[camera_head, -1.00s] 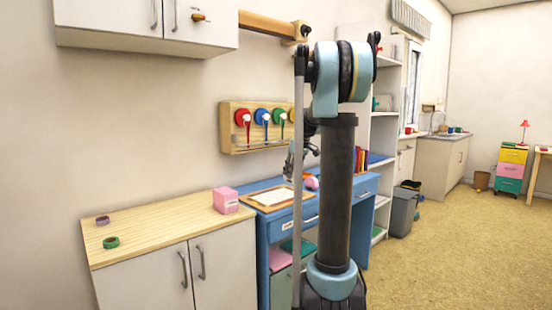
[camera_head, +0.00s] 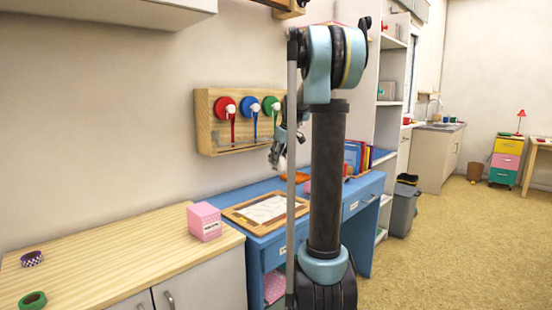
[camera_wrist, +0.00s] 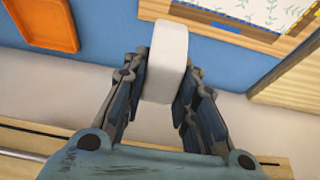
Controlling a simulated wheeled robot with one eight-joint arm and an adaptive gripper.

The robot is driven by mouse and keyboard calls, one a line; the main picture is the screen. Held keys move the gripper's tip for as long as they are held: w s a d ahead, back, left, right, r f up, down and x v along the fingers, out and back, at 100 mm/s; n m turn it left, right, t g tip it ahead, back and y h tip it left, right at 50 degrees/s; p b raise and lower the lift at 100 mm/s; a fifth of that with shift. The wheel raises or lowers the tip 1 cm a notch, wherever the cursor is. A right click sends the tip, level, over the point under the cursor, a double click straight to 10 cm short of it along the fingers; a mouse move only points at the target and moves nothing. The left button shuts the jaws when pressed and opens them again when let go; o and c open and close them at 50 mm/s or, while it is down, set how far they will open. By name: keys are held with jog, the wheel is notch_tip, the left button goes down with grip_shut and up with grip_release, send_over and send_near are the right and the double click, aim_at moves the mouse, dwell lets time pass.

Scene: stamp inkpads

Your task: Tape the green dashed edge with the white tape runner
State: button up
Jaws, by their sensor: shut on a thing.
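My gripper (camera_wrist: 160,88) is shut on the white tape runner (camera_wrist: 166,55), a pale rounded block between its fingers in the wrist view. In the head view my gripper (camera_head: 283,148) is above the back of the blue desk, partly behind my own arm, with a small white part below it. A sheet of paper (camera_head: 265,209) lies in a wooden frame (camera_head: 238,217) on the desk. The sheet's corner (camera_wrist: 265,8) shows at the top of the wrist view, with blue and yellow dashed marks. The tape runner is apart from it. I cannot make out the green dashed edge.
An orange tray (camera_wrist: 42,22) lies on the blue desk (camera_wrist: 110,35). A pink box (camera_head: 204,222) and tape rolls stand on the wooden counter (camera_head: 130,262) at left. A wall rack (camera_head: 205,138) with coloured dispensers hangs behind. Books stand at the desk's back right.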

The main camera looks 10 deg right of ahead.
aim_at(277, 169)
jog(key=shift+w+a+f, duration=0.2)
jog(key=shift+f, duration=0.55)
jog(key=shift+d+f, duration=0.15)
jog(key=shift+f, duration=1.6)
jog(key=shift+f, duration=0.1)
jog(key=shift+s+f, duration=0.1)
jog(key=shift+f, duration=2.55)
jog(key=shift+f, duration=0.65)
jog(key=shift+s+d, duration=0.1)
jog(key=shift+d, duration=0.05)
jog(key=shift+s+d, duration=0.55)
jog(key=shift+s, duration=0.2)
jog(key=shift+s+d, duration=0.55)
jog(key=shift+s, duration=0.2)
